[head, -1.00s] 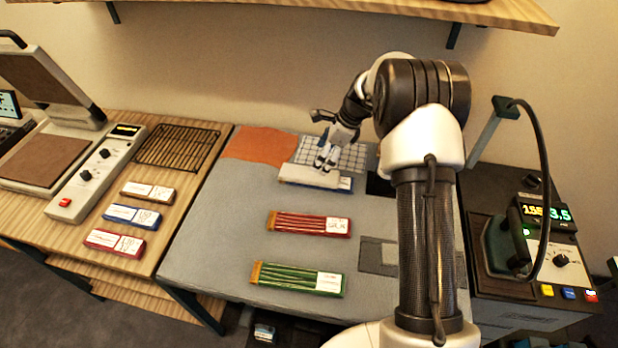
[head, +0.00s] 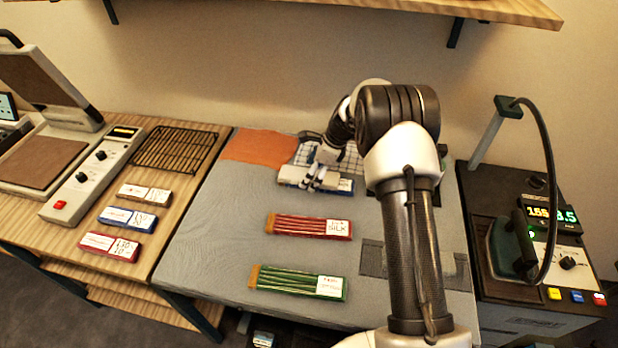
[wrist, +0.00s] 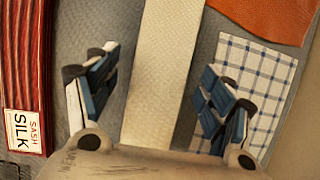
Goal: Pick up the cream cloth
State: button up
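The cream cloth (head: 292,171) lies flat on the grey table cover, behind the red bundle, with a blue-edged white label (head: 345,185) at its right end. In the wrist view the cloth (wrist: 165,65) is a pale strip running between my fingers. My gripper (head: 315,182) is over the cloth, pointing down. In the wrist view my gripper (wrist: 155,90) is open, one finger on each side of the strip, with nothing held. I cannot tell whether the fingertips touch the table. The gripper hides part of the cloth in the head view.
An orange cloth (head: 258,147) and a checked cloth (wrist: 252,85) lie behind. A red bundle (head: 295,226) and a green bundle (head: 285,281) lie in front. An iron station (head: 535,240) stands at right, a press (head: 75,160) and rack (head: 178,148) at left.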

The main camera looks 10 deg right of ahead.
jog(key=c, duration=1.1)
